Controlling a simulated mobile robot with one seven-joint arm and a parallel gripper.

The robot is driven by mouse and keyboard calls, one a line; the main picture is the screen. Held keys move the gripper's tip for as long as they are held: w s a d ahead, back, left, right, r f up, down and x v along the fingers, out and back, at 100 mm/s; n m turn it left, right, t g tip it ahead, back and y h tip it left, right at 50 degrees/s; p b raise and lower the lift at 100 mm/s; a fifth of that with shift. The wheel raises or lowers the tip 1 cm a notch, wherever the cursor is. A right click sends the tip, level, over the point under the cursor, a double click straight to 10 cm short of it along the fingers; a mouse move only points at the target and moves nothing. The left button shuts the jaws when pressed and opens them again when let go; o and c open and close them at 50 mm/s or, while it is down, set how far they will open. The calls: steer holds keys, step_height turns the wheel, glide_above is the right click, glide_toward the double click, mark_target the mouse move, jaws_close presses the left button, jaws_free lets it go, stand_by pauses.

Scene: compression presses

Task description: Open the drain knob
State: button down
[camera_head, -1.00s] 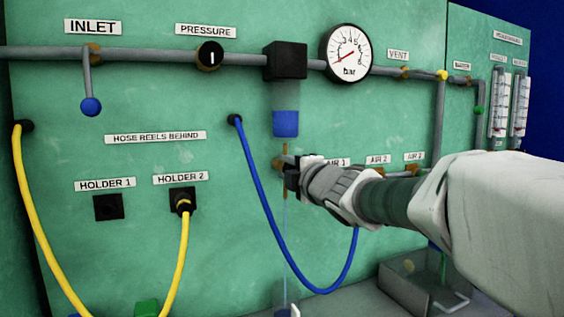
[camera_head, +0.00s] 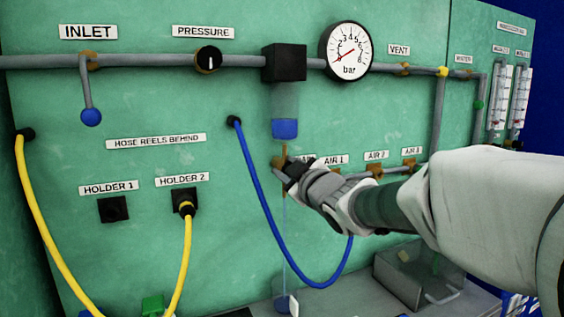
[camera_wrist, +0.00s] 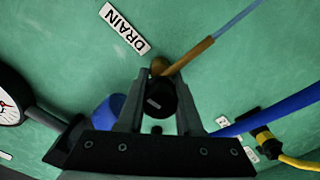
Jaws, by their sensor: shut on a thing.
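The drain knob (camera_wrist: 158,98) is black with a pale mark. In the wrist view it sits between the fingers of my gripper (camera_wrist: 163,85), which is shut on it. A brass drain fitting (camera_wrist: 193,57) lies just beyond it, near the DRAIN label (camera_wrist: 124,28). In the head view my gripper (camera_head: 288,172) reaches the brass fitting below the blue-bottomed clear bowl (camera_head: 285,127). There the fingers hide the knob. A thin light-blue line (camera_head: 285,235), a stream or tube, runs down from the fitting toward a clear container (camera_head: 281,302).
A blue hose (camera_head: 256,190) loops below my gripper. The pressure gauge (camera_head: 346,51) and grey pipe are above. AIR outlets (camera_head: 375,171) sit close to my wrist at right. A clear bin (camera_head: 420,275) stands on the bench below my arm.

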steer(key=shift+r+m, duration=0.1)
steer(key=shift+m, duration=0.5)
steer(key=shift+p, duration=0.3)
steer(key=c, duration=0.6)
jaws_free()
steer(key=shift+p+v, duration=1.35)
steer(key=shift+v, duration=7.3)
